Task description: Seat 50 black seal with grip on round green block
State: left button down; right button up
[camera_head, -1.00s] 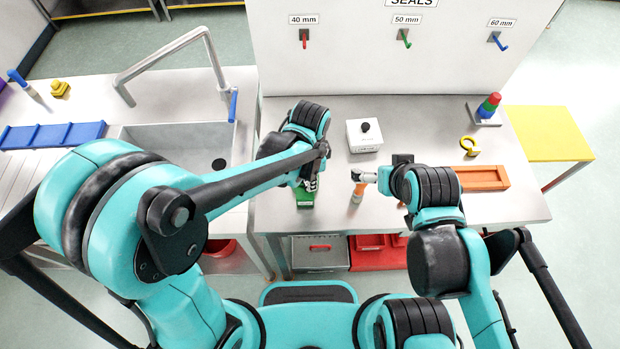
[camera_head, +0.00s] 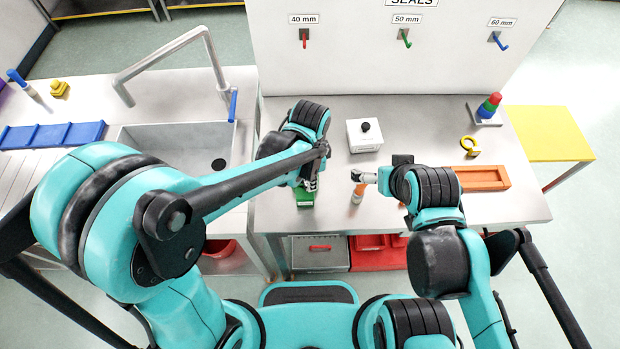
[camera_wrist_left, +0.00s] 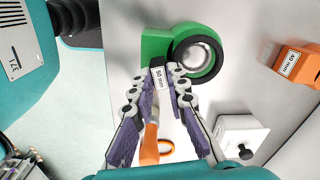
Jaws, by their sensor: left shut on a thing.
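The round green block (camera_wrist_left: 156,41) lies on the bench and fills the upper middle of the left wrist view. It also shows at the front bench edge in the head view (camera_head: 304,196). My left gripper (camera_wrist_left: 161,77) is shut on the black seal's grip (camera_wrist_left: 158,74), which carries a "50 mm" label. A dark ring surrounds the silver round part at the green block. I cannot tell whether that ring is fully down.
A white box with a black knob (camera_head: 364,144) stands behind. An orange block labelled 40 mm (camera_wrist_left: 298,66) is close by in the left wrist view.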

pick_arm(q)
jog(key=shift+f+b, duration=0.65)
dwell(0.7)
jog(key=c, duration=1.4)
grip_release()
jog(key=shift+r, duration=0.2)
jog(key=shift+r+p, duration=2.7)
jog(key=shift+r, duration=0.7)
